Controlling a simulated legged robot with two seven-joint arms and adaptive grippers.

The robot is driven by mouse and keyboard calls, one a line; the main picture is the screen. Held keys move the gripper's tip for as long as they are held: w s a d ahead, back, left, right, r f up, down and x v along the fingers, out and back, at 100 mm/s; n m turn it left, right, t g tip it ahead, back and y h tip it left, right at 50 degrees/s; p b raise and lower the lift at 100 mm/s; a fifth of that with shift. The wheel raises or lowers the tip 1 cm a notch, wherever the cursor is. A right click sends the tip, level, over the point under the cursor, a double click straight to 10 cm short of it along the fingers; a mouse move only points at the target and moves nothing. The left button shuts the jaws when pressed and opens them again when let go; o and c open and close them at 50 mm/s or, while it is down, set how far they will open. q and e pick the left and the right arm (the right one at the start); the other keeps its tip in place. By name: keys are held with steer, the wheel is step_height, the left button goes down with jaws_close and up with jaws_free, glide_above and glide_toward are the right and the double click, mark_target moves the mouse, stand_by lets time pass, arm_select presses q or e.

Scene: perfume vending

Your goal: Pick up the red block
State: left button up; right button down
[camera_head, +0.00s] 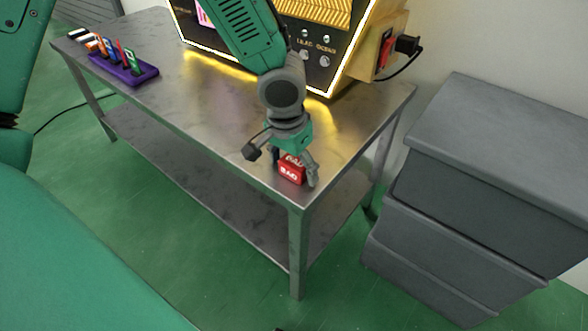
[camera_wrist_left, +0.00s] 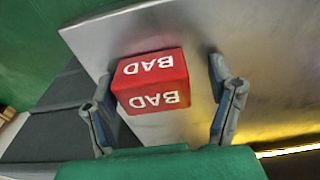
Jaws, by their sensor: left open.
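The red block (camera_head: 291,170) has white "BAD" lettering and sits near the front right corner of the metal table (camera_head: 222,105). My left gripper (camera_head: 296,176) comes down over it from above, with fingers on either side. In the left wrist view the red block (camera_wrist_left: 151,80) lies between the two spread fingers of the left gripper (camera_wrist_left: 165,110). A gap shows between the block and the right finger; the left finger is closer to it. The gripper is open. My right gripper does not show.
A purple holder (camera_head: 128,72) with several coloured cards stands at the table's far left. A lit vending machine (camera_head: 335,50) stands at the table's back, behind my arm. A grey drawer cabinet (camera_head: 480,190) is to the right. The table's middle is clear.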

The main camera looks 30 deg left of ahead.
arm_select(q)
steer(key=c, duration=0.9)
steer(key=shift+d+r, duration=0.1)
steer(key=shift+d, duration=0.15)
steer(key=c, duration=0.3)
steer(key=shift+d+r, duration=0.1)
steer(key=shift+d, duration=0.15)
steer(key=shift+c, duration=0.2)
